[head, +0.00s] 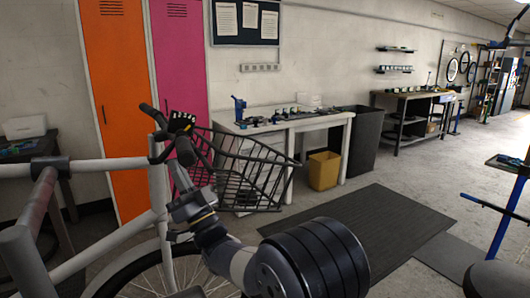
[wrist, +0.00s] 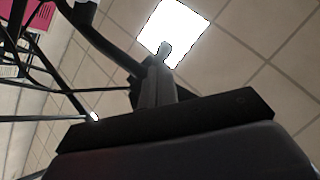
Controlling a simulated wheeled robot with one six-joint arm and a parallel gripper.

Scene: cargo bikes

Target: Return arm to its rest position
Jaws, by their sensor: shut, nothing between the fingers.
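My arm (head: 240,262) reaches from the bottom of the head view up and left to the front of a white bike. Its wrist end (head: 192,208) is beside the bike's front, below the handlebar (head: 182,150) and at the left side of the black wire basket (head: 245,170). My gripper's fingers are hard to make out there against the bike. In the wrist view my gripper (wrist: 164,50) points up toward the ceiling, with its fingers together and nothing between them. Basket wires and a dark bar show close by on the left of that view.
The white bike frame (head: 159,200) and front wheel (head: 135,272) are close to my arm. Orange (head: 115,90) and pink lockers (head: 180,60) stand behind. A white table (head: 300,122) and yellow bin (head: 323,171) are beyond the basket. A dark mat (head: 385,225) lies clear on the right.

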